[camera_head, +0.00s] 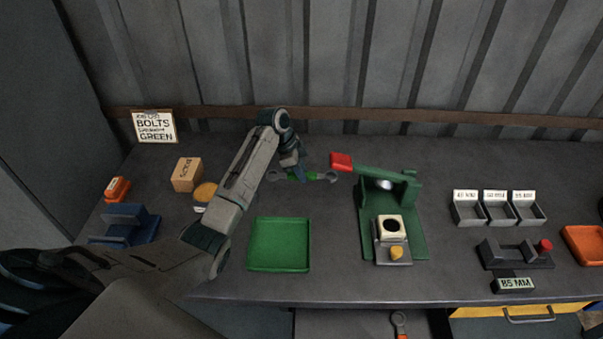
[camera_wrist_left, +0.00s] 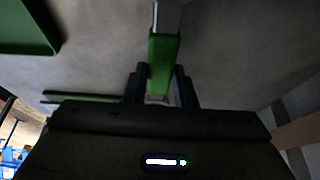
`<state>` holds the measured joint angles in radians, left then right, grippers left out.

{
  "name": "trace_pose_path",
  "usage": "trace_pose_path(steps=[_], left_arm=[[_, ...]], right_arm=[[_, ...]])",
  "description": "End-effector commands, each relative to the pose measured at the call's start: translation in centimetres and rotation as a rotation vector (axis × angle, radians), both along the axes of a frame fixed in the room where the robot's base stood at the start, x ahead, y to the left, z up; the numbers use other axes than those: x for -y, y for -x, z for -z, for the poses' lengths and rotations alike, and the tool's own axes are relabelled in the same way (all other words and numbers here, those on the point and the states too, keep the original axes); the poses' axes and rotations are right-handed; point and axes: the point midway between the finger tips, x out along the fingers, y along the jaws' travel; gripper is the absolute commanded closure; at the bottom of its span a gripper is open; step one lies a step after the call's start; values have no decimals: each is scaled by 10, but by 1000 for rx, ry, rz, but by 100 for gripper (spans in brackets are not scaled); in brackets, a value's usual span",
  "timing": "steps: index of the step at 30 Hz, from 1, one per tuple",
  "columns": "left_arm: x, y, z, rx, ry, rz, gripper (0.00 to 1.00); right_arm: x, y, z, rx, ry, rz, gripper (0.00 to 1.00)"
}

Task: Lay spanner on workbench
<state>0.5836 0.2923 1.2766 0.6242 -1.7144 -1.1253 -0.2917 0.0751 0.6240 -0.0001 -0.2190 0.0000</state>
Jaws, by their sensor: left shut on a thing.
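The spanner (camera_head: 313,177) has a green handle and grey ends. It lies crosswise over the back middle of the grey workbench (camera_head: 340,278), left of the red-handled press. My left gripper (camera_head: 292,174) is shut on its green handle. In the left wrist view, the spanner (camera_wrist_left: 164,60) sticks out between the two dark fingers of the left gripper (camera_wrist_left: 160,88), its grey end pointing away. Whether the spanner touches the bench or hangs just above it, I cannot tell. My right gripper is not in view.
A green tray (camera_head: 279,245) lies in front of the spanner. The green press (camera_head: 408,190) stands to its right. A wooden box (camera_head: 187,174), a blue holder (camera_head: 124,226) and a bolts sign (camera_head: 155,126) are at left. Small labelled bins (camera_head: 498,211) stand at right. The back strip looks clear.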

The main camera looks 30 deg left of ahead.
Motion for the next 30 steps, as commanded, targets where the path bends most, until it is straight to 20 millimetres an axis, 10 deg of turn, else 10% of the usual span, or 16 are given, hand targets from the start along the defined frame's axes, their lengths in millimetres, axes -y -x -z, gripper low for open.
trace_pose_path(steps=[25, 26, 30], left_arm=[[-7, -11, 40, 0, 0, 1, 100], [-7, -11, 40, -1, -1, 1, 72], [-7, -11, 39, -1, 0, 0, 54]], right_arm=[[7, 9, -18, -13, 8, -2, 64], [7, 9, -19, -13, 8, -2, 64], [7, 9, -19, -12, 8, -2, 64]])
